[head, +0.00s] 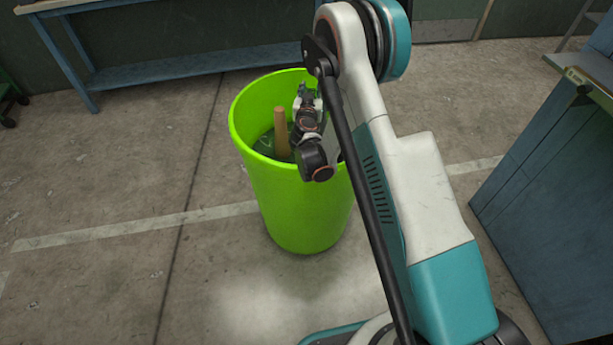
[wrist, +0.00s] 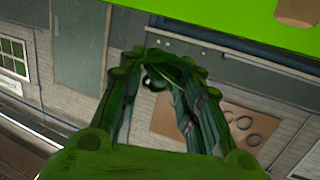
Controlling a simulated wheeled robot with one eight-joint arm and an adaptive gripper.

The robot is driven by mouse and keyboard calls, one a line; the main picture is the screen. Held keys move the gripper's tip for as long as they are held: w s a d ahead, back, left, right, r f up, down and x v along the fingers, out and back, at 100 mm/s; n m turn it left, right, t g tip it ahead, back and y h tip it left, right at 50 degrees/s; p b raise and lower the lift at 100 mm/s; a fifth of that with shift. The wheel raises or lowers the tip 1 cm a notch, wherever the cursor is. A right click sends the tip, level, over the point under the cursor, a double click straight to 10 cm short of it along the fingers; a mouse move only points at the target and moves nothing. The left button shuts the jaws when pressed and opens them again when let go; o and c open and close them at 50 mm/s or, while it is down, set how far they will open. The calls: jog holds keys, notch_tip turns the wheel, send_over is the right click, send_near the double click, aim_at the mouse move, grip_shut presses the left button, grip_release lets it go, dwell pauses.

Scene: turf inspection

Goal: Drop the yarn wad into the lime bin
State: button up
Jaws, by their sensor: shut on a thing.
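The lime bin (head: 300,205) stands upright on the concrete floor in the head view, and a strip of its bright green wall (wrist: 215,18) crosses the top of the wrist view. My gripper (head: 304,92) is over the bin's mouth, inside the far rim's outline. In the wrist view its fingers (wrist: 165,68) look dark green and close together at the tips. They are shut on a small dark mass, the yarn wad (wrist: 155,79), mostly hidden between them. Its shape is hard to make out.
A tan rod-like piece (head: 282,135) stands up inside the bin beside my wrist; its end (wrist: 298,12) shows in the wrist view. A blue bench (head: 190,65) is behind the bin. A blue cabinet (head: 550,190) is at right. The floor left of the bin is clear.

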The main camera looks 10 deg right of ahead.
jog(key=o, duration=0.8)
jog(key=shift+s, duration=0.1)
jog(key=shift+r, duration=0.1)
notch_tip(320, 180, up, 10)
jog(key=shift+f, duration=0.1)
dwell(0.4)
